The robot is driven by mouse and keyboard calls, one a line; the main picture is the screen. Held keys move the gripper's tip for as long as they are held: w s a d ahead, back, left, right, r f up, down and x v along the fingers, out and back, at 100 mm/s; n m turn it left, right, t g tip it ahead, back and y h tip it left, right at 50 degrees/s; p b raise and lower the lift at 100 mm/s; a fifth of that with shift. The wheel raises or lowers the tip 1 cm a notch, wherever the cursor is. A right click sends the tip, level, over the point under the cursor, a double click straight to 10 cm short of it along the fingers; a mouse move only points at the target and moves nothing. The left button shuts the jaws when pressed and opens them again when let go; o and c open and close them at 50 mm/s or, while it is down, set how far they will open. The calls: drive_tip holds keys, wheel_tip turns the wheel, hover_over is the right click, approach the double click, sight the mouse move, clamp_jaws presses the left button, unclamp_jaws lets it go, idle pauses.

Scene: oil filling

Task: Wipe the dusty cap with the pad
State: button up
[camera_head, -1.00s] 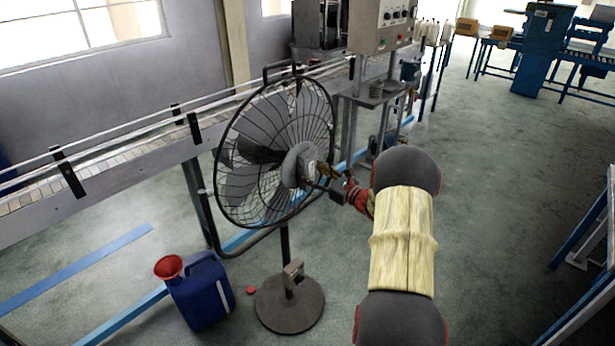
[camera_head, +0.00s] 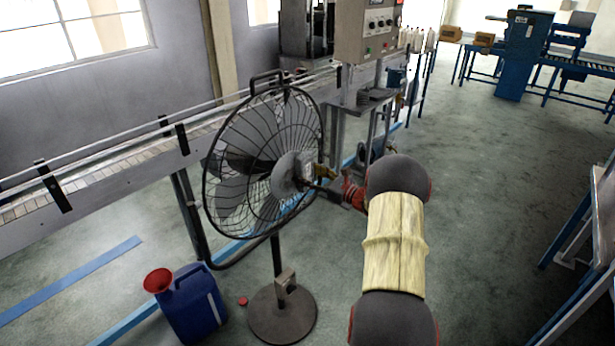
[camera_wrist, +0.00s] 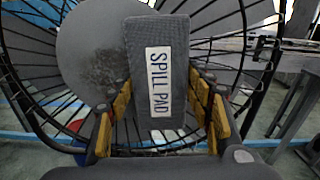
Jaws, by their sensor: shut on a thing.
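The cap is the round grey disc at the centre of the black pedestal fan's front guard (camera_head: 282,177). In the wrist view, the cap (camera_wrist: 85,45) shows dark speckled dust on its lower part, and its right side is hidden behind the pad. The pad (camera_wrist: 148,45) is a dark grey block with a white "SPILL PAD" label. My gripper (camera_wrist: 160,112) is shut on the pad, with yellow finger pads on both sides. In the head view, my gripper (camera_head: 322,180) is just right of the cap. I cannot tell whether the pad touches the cap.
The fan's round base (camera_head: 282,315) stands on the floor. A blue jug (camera_head: 195,305) with a red funnel (camera_head: 158,281) and a small red disc (camera_head: 243,301) are left of it. A conveyor (camera_head: 110,180) runs behind. Open floor lies to the right.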

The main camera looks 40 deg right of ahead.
sight(283, 176)
drive_tip(key=shift+r, duration=0.45)
drive_tip(key=shift+s+a+p, duration=0.1)
drive_tip(key=shift+s+a, duration=0.05)
drive_tip(key=shift+a, duration=1.8)
drive_tip(key=shift+s+a+p, duration=0.1)
drive_tip(key=shift+s+a, duration=0.05)
drive_tip(key=shift+a, duration=1.75)
drive_tip(key=shift+s+a+p, duration=0.1)
drive_tip(key=shift+s+a, duration=0.05)
drive_tip(key=shift+a, duration=1.8)
drive_tip(key=shift+r+p, duration=0.6)
drive_tip(key=shift+r, duration=0.3)
drive_tip(key=shift+w+d+f, duration=0.1)
drive_tip(key=shift+d, duration=1.1)
drive_tip(key=shift+w+d+b, duration=0.2)
drive_tip(key=shift+d, duration=2.15)
drive_tip(key=shift+w+d+b, duration=0.15)
drive_tip(key=shift+d+b, duration=0.05)
drive_tip(key=shift+d, duration=2.1)
drive_tip(key=shift+s, duration=0.1)
drive_tip(key=shift+s+d+p, duration=0.15)
drive_tip(key=shift+s+p, duration=0.25)
drive_tip(key=shift+s, duration=2.5)
drive_tip(key=shift+s, duration=0.1)
